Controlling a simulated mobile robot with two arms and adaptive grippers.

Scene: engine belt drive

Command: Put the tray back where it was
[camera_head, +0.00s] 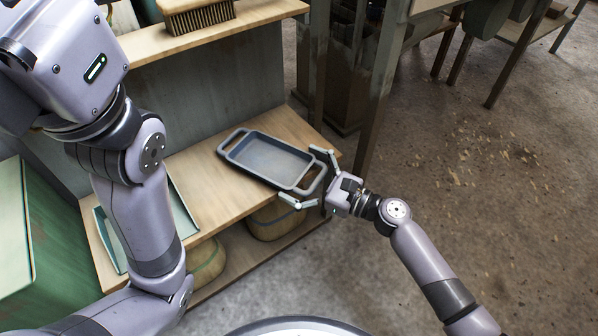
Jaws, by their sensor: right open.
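The tray (268,160) is blue-grey and shallow, with a loop handle at each end. It lies flat on the wooden shelf (215,194), at the shelf's right part. My right gripper (304,176) is open at the tray's right end, with its fingers on either side of the right handle. I cannot tell whether the fingers touch the handle. My left arm comes in from the left and passes over the shelf's left part; its gripper is outside the view.
A teal flat tray or panel (182,212) lies on the shelf, partly hidden behind my left arm. A brush (199,17) lies on the upper ledge. Baskets (272,222) stand under the shelf. A table leg (379,90) rises behind the right gripper. The floor at right is open.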

